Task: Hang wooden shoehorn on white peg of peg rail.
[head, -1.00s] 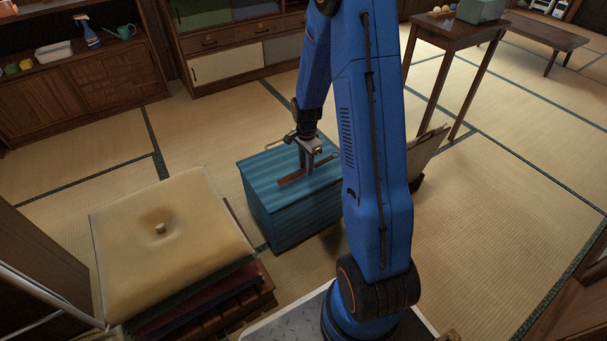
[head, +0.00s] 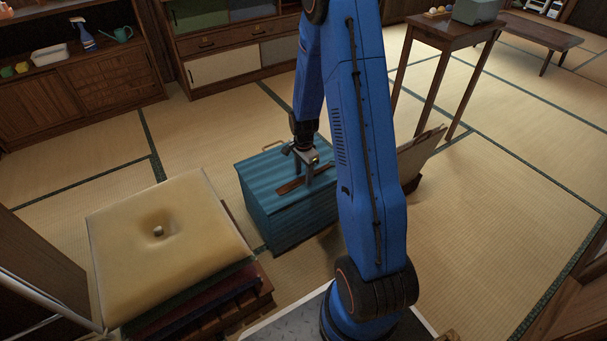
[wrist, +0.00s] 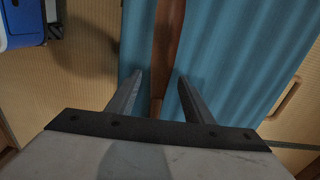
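The wooden shoehorn (head: 290,186), long, thin and dark brown, lies on the teal ribbed top of a chest (head: 285,225). It also shows in the wrist view (wrist: 166,40), running lengthwise between the fingers. My gripper (head: 308,182) is over the chest top, pointing down at the shoehorn. In the wrist view my gripper (wrist: 160,76) is open, with one finger on each side of the shoehorn and gaps between. I cannot tell how far the fingertips are above the lid. No peg rail or white peg shows in these frames.
A yellow cushion (head: 190,265) with a small pale object in its dent tops a stack left of the chest. Low cabinets (head: 85,95) stand at the back left. A tall wooden table (head: 440,40) stands at the back right. Tatami (head: 500,200) is clear at right.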

